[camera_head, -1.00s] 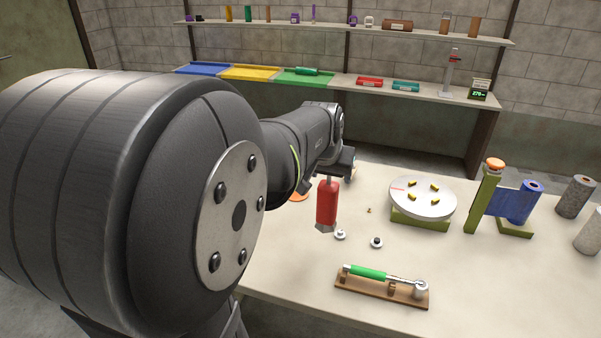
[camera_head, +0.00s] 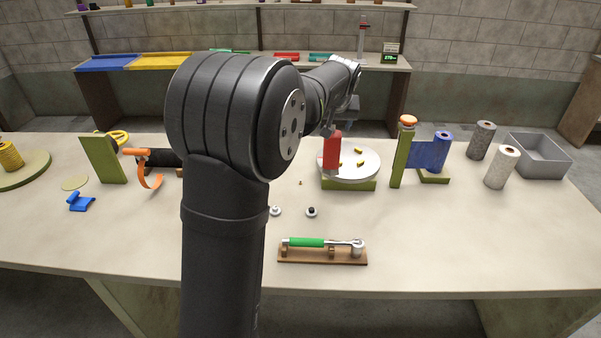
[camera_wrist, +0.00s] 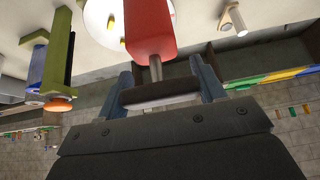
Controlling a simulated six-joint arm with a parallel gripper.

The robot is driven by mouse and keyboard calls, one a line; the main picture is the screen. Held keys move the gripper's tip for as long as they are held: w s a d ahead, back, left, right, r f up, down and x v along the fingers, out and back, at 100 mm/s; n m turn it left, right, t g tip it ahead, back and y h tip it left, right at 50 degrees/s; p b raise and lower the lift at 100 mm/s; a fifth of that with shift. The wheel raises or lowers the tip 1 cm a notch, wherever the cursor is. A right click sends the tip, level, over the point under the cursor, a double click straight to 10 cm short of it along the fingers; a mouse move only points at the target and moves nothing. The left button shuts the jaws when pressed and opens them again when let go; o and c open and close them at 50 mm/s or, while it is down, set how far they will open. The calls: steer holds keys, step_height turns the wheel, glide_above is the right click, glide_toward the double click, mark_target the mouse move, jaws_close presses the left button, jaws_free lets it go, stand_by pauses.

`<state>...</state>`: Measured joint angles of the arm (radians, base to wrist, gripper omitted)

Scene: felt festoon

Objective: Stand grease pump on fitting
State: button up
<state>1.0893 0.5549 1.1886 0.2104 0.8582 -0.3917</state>
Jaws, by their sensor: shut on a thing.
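The red grease pump (camera_head: 332,152) hangs roughly upright from my gripper (camera_head: 334,127) in the head view. It also shows in the wrist view (camera_wrist: 149,28), where my gripper (camera_wrist: 163,86) is shut on its dark crossbar handle (camera_wrist: 160,94) above a metal rod. The pump overlaps the left part of a pale round disc (camera_head: 369,170) on a green base. Small yellow fittings (camera_head: 360,164) stand on the disc, and the pump may hide one or more. I cannot tell whether the pump's lower end touches anything.
A green post with an orange knob (camera_head: 407,121) and a blue roll (camera_head: 441,150) stand right of the disc. A green-handled ratchet (camera_head: 306,242) lies on a wooden rack in front. Two small round parts (camera_head: 311,212) sit on the open table between.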

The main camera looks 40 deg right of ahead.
steer(key=w+a+f, duration=0.1)
steer(key=w+f, duration=0.9)
steer(key=w, duration=0.1)
steer(key=shift+w+a+f, duration=0.15)
steer(key=shift+a+f, duration=0.2)
steer(key=shift+f, duration=0.2)
steer(key=o, duration=1.8)
steer(key=shift+c, duration=0.2)
steer(key=v, duration=1.2)
